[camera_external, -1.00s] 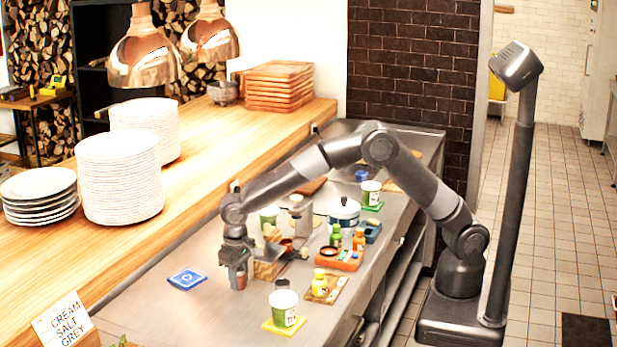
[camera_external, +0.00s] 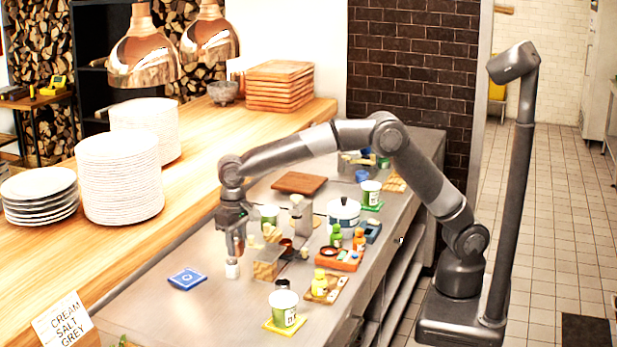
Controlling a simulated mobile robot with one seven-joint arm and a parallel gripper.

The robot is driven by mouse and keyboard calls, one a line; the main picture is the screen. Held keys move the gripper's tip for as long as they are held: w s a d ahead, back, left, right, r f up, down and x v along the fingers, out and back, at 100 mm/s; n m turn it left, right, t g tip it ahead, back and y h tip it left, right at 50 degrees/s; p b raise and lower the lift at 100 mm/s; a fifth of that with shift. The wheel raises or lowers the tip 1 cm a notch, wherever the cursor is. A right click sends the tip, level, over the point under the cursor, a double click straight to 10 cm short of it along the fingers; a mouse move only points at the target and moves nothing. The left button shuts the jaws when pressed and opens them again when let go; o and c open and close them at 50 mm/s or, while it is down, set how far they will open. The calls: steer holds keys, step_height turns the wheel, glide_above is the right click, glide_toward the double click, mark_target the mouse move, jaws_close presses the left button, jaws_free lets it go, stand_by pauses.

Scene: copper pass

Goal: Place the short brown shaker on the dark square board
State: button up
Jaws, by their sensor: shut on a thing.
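My gripper (camera_external: 237,248) is above the steel counter, left of the cluster of small containers, pointing down. It is shut on a small brownish thing, seemingly the short brown shaker (camera_external: 239,241), mostly hidden by the fingers. A small pale jar (camera_external: 232,268) shows just below the fingertips; I cannot tell whether it touches them. The dark square board (camera_external: 299,182) is brown and lies flat on the counter farther back, right of my gripper. Its top looks bare.
A blue tile (camera_external: 187,279) lies to the left. The raised wooden ledge (camera_external: 205,180) borders the counter's left.

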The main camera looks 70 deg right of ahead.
step_height(320, 180, up, 9)
steer(key=shift+f, duration=0.15)
steer(key=w+d+m, duration=0.3)
steer(key=d, duration=0.8)
steer(key=w+d+m, duration=0.2)
steer(key=w+d, duration=0.1)
steer(key=d, duration=0.9)
steer(key=w+d+m, duration=0.3)
steer(key=w+d, duration=0.1)
steer(key=d, duration=0.7)
steer(key=s+d+m, duration=0.3)
steer(key=s+d, duration=0.2)
steer(key=d, duration=0.9)
steer(key=s+d+m, duration=0.4)
steer(key=s+d, duration=0.1)
steer(key=d, duration=0.8)
steer(key=s+d+m, duration=0.3)
steer(key=s+d, duration=0.2)
steer(key=d, duration=0.9)
glide_above(311, 185)
steer(key=f, duration=1.1)
steer(key=shift+s+d+f, duration=0.3)
steer(key=shift+s+d, duration=0.1)
steer(key=shift+w+a+f, duration=0.25)
steer(key=shift+w+f, duration=0.1)
steer(key=shift+w, duration=0.1)
steer(key=shift+f, duration=1.95)
